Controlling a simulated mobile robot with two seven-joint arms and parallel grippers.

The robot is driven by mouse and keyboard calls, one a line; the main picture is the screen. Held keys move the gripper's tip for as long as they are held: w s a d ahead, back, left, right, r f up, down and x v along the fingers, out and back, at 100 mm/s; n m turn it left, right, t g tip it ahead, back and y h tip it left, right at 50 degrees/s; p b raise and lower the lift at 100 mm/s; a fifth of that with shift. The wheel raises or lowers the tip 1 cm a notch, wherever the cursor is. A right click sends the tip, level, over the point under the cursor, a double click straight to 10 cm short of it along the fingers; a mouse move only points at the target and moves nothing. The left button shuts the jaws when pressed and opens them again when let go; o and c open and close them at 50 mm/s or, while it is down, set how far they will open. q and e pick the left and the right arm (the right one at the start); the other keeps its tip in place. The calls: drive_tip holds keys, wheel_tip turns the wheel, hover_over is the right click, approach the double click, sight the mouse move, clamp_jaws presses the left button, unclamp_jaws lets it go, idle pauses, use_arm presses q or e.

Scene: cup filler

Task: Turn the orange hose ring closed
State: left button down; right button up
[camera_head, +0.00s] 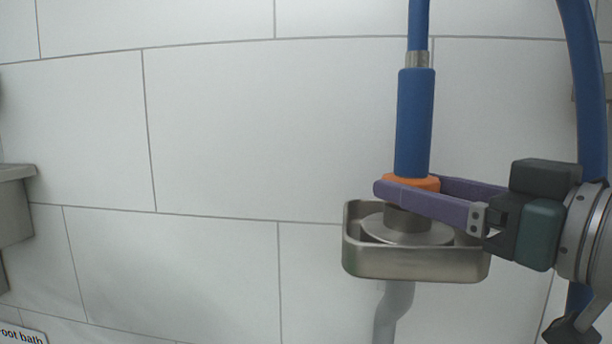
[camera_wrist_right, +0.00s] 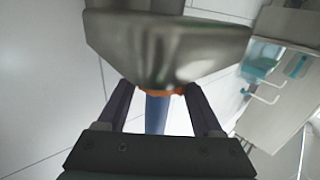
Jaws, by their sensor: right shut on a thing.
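The orange hose ring (camera_head: 414,182) sits at the lower end of the thick blue hose sleeve (camera_head: 414,122), just above a dark collar in the metal cup holder (camera_head: 418,264). My right gripper (camera_head: 407,187) comes in from the right. Its two purple fingers lie on the near and far sides of the ring and are shut on it. In the right wrist view the orange ring (camera_wrist_right: 162,90) shows as a thin strip between the fingers, mostly hidden behind the metal holder. My left gripper is not in view.
The blue hose (camera_head: 418,25) runs up out of view. A second blue hose (camera_head: 587,90) hangs at the right, behind my right wrist. A grey pipe (camera_head: 394,312) leads down below the holder.

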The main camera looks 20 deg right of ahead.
drive_tip(key=shift+f, duration=0.1)
idle(0.4)
drive_tip(key=o, duration=1.4)
drive_tip(key=shift+c, duration=0.2)
drive_tip(key=s+d+p, duration=0.1)
drive_tip(key=s, duration=0.9)
drive_tip(key=shift+w+d, duration=0.1)
